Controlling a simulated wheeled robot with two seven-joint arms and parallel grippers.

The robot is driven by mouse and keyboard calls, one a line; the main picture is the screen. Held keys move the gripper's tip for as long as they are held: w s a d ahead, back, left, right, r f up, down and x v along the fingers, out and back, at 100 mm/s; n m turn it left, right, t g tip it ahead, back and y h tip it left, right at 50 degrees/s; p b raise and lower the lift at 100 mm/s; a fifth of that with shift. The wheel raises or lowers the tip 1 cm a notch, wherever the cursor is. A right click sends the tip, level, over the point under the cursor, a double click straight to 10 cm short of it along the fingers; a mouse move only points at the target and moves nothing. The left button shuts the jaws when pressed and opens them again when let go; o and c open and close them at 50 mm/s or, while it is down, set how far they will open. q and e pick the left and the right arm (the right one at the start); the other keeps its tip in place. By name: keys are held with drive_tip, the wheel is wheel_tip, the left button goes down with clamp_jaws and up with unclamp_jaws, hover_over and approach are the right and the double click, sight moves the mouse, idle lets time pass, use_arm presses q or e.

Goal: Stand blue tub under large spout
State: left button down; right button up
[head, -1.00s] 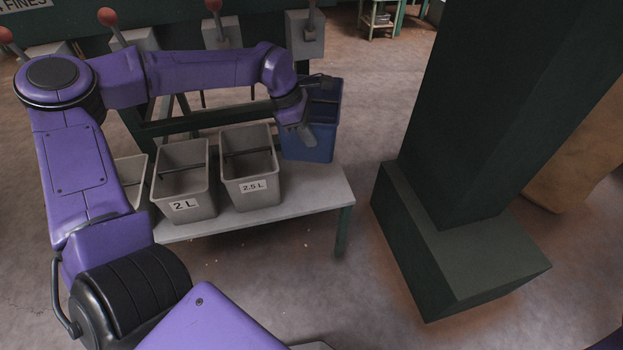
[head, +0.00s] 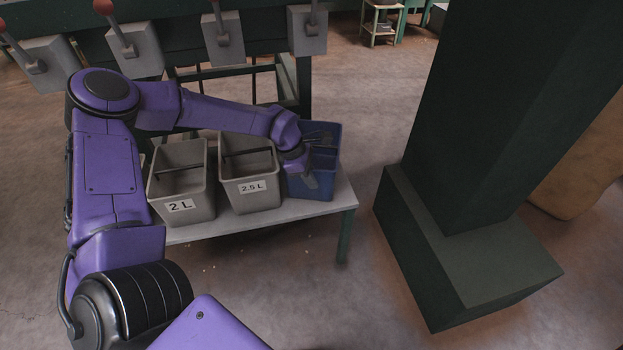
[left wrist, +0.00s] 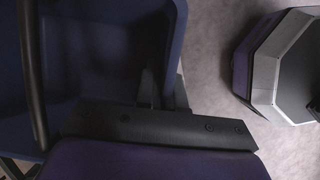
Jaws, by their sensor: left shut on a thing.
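The blue tub (head: 326,182) is upright at the right end of the pale bench (head: 341,194), beside the grey tub labelled 2.5 L. I cannot tell whether its base touches the bench. My left gripper (head: 308,170) is shut on the tub's wall. In the left wrist view the tub (left wrist: 95,50) fills the left side, with the gripper (left wrist: 160,92) across its right wall. The large spout cannot be made out; several grey valve housings with red-knobbed levers, one at the right end (head: 308,33), line the back. My right gripper is out of view.
Grey tubs labelled 2 L (head: 179,190) and 2.5 L (head: 250,189) stand on the bench left of the blue tub. A dark green column with a broad base (head: 480,255) stands to the right. The floor between bench and column is clear.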

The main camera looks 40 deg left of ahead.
use_arm(q)
drive_tip(key=c, duration=1.7)
unclamp_jaws()
drive_tip(key=shift+f, duration=0.15)
drive_tip(key=o, duration=0.4)
drive_tip(key=shift+o, duration=0.2)
drive_tip(key=shift+r, duration=0.4)
drive_tip(key=p+v, duration=0.4)
drive_tip(key=v, duration=0.7)
drive_tip(key=shift+r, duration=0.3)
drive_tip(key=shift+s+a, duration=0.1)
